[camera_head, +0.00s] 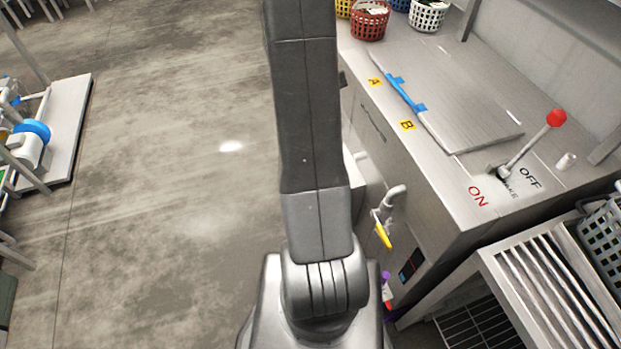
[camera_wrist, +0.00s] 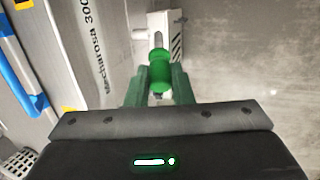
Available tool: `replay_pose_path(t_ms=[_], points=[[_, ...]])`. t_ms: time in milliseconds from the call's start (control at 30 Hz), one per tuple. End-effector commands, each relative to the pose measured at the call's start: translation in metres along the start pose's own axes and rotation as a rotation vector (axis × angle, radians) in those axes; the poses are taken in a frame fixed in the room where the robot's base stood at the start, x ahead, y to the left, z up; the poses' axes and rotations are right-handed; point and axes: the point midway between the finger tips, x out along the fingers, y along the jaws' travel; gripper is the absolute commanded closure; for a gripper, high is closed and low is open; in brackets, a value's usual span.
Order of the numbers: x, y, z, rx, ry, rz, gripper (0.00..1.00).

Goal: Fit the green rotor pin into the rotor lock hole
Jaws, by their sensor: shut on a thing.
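The green rotor pin (camera_wrist: 160,72) shows in the wrist view, upright in the picture, with a wider rounded top and a narrower waist. My gripper (camera_wrist: 159,92) is shut on it, with one green finger on each side. Just beyond the pin is a white block (camera_wrist: 175,24) with dark slanted stripes, on the side of the steel machine. A narrow grey part (camera_wrist: 158,40) shows on it above the pin. I cannot make out the rotor lock hole, nor whether the pin touches the block. In the head view my arm hides the gripper and the pin.
The steel wash machine (camera_head: 430,150) stands at right with a red-knobbed lever (camera_head: 557,118), a lid (camera_head: 440,95) and a yellow-handled tap (camera_head: 382,230). Baskets (camera_head: 369,20) stand on its far end. A slatted rack (camera_head: 550,290) is at lower right. Open floor (camera_head: 150,190) lies left.

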Motion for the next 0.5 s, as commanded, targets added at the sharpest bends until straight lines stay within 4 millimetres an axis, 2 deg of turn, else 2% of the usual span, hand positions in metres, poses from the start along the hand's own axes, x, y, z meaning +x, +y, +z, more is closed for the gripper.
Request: replay_pose_path(t_ms=[33, 500], points=[[0.018, -0.007, 0.000, -0.044, -0.022, 0.021, 1.00], [0.094, -0.037, 0.005, -0.447, -0.210, 0.297, 1.00]])
